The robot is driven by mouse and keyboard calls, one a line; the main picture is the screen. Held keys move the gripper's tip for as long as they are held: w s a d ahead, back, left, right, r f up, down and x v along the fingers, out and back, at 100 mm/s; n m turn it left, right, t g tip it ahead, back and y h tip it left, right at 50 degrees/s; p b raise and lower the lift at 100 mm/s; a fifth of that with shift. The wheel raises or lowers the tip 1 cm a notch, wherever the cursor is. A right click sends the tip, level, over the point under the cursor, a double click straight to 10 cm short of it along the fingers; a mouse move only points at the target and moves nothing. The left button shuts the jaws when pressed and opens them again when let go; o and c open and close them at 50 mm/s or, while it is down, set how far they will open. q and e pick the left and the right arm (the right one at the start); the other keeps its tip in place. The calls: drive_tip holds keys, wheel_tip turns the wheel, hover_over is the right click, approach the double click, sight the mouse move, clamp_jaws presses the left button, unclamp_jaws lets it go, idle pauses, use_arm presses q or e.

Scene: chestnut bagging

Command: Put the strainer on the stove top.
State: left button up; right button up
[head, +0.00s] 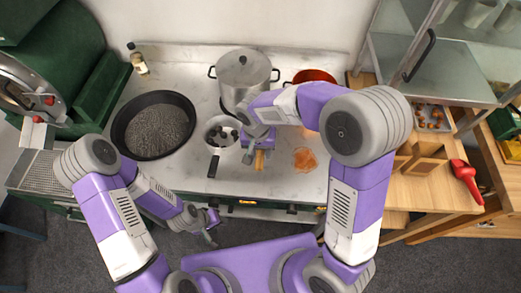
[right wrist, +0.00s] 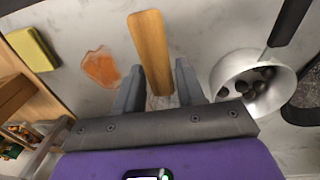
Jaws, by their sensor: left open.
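My right gripper (right wrist: 160,88) has its fingers pressed on both sides of a wooden handle (right wrist: 147,45), which also shows below the gripper in the head view (head: 260,162). The far end of the handle is hidden, so I cannot tell for sure that it is the strainer. The white stove top (head: 185,172) lies under the gripper. A white bowl-shaped pan (head: 213,141) with a black handle holds dark chestnuts; it is to the right of the gripper in the right wrist view (right wrist: 232,70). My left gripper (head: 212,228) is open and empty in front of the counter.
A black wok (head: 118,133) with grey grainy content stands at the left. A steel pot (head: 243,78) and a red pot (head: 315,76) are at the back. An orange stain (head: 305,159) lies right of my right gripper. A yellow-green sponge (right wrist: 32,48) is beyond it.

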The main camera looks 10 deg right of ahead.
drive_tip(key=o, duration=0.3)
drive_tip(key=shift+r, duration=0.1)
drive_tip(key=shift+r, duration=0.3)
wheel_tip(320, 180, up, 12)
drive_tip(key=a+p, duration=0.1)
drive_tip(key=p, duration=0.1)
drive_tip(key=shift+f, duration=0.2)
